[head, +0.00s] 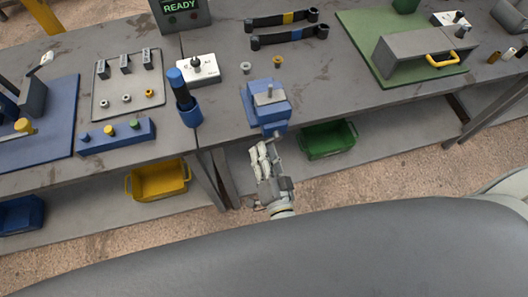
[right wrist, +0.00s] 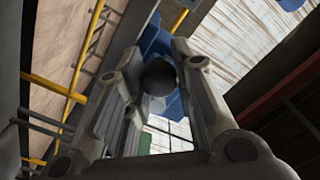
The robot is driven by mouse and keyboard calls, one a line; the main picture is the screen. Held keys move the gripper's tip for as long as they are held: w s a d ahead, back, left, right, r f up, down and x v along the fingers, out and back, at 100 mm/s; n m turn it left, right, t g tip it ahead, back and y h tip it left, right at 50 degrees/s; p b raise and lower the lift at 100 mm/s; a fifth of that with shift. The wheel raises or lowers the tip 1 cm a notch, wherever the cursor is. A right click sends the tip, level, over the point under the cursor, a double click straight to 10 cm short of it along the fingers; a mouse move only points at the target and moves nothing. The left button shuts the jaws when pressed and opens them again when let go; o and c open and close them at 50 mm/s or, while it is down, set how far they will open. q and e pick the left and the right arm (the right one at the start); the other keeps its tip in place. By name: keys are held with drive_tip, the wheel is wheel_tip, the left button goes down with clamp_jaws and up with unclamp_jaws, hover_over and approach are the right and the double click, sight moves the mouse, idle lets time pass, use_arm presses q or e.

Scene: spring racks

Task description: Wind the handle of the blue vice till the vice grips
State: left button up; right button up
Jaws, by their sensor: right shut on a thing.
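The blue vice (head: 266,106) sits at the front edge of the grey workbench, with a grey block (head: 269,95) at its top. My right gripper (head: 268,148) is just below and in front of the vice, at its front end. In the right wrist view my right gripper (right wrist: 168,85) has its fingers on either side of a dark round knob (right wrist: 159,77), which I take for the vice's handle end. Blue parts of the vice (right wrist: 153,38) show behind it. The rest of the handle is hidden by the fingers. My left gripper is not in view.
A blue cylindrical holder (head: 190,115) with a blue-handled tool stands left of the vice. A green bin (head: 328,140) and a yellow bin (head: 159,181) are on the lower shelf. Two wrenches (head: 284,35) lie behind the vice. A green mat (head: 370,75) bears a grey box with a yellow handle.

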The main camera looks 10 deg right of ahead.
drive_tip(key=shift+s+f, duration=0.15)
drive_tip(key=o, duration=0.8)
drive_tip(key=shift+c, duration=0.2)
drive_tip(key=shift+o, duration=1.3)
drive_tip(key=shift+s+r, duration=0.2)
drive_tip(key=shift+w, duration=0.1)
drive_tip(key=s, duration=1.2)
drive_tip(key=shift+d, duration=0.2)
drive_tip(key=shift+f, duration=0.1)
